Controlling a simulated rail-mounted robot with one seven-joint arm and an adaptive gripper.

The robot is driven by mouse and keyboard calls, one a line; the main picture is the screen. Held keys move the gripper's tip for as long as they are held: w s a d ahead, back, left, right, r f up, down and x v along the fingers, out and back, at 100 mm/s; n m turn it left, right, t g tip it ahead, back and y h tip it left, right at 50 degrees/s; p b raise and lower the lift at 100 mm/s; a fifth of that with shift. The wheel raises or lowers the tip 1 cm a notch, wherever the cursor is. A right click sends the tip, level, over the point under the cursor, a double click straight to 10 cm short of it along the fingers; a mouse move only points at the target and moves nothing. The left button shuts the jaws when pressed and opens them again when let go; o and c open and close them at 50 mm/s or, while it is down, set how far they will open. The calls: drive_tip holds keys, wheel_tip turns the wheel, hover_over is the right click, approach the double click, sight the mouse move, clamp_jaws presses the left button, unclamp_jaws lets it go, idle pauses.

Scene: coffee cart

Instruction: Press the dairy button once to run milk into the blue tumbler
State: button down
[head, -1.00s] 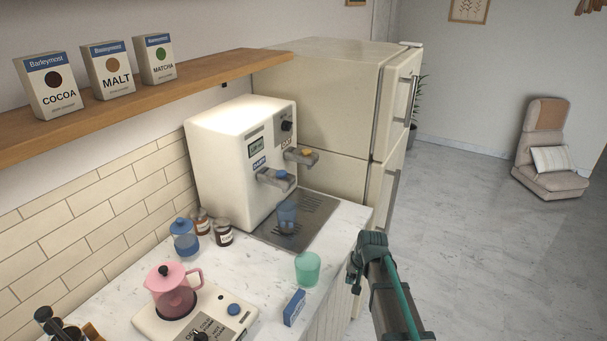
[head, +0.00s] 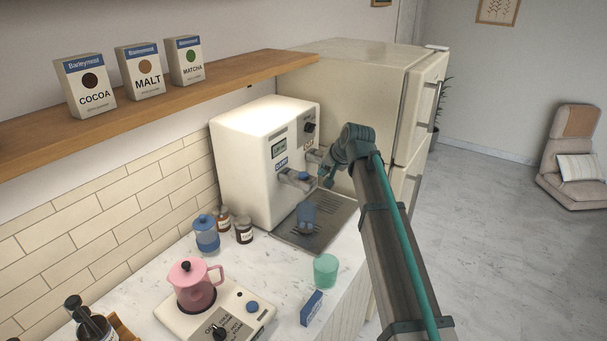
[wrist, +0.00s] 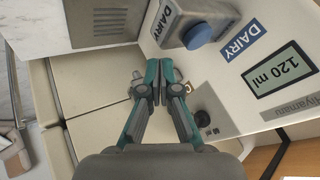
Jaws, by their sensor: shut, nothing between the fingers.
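The white dispenser (head: 245,170) stands at the back of the counter. Its blue dairy button (head: 304,176) is on top of the near spout. In the wrist view the button (wrist: 198,36) sits on a grey spout marked DAIRY, and a display (wrist: 280,70) reads 120 ml. The blue tumbler (head: 306,214) stands upright on the drip tray below the near spout. My gripper (head: 327,181) is just right of the dairy button, apart from it. In the wrist view my gripper (wrist: 158,70) is shut and empty, its tips below and left of the button.
A second spout (head: 315,156) is partly hidden behind my arm. The fridge (head: 350,85) is behind; a shelf (head: 200,90) runs above.

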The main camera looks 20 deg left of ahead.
sight(305, 175)
drive_tip(key=a+r+y, duration=0.1)
drive_tip(key=a+r, duration=0.5)
drive_tip(key=r, duration=0.4)
drive_tip(key=shift+s+a, duration=0.15)
drive_tip(key=shift+s, duration=0.1)
drive_tip(key=shift+f, duration=0.1)
drive_tip(key=shift+f+b, duration=1.8)
drive_tip(key=shift+f, duration=2.55)
drive_tip(key=shift+f, duration=0.15)
drive_tip(key=shift+f, duration=0.3)
drive_tip(key=shift+f+b, duration=0.35)
drive_tip(key=shift+f, duration=0.15)
drive_tip(key=shift+r, duration=0.1)
drive_tip(key=shift+r+p, duration=0.45)
drive_tip(key=shift+r, duration=0.4)
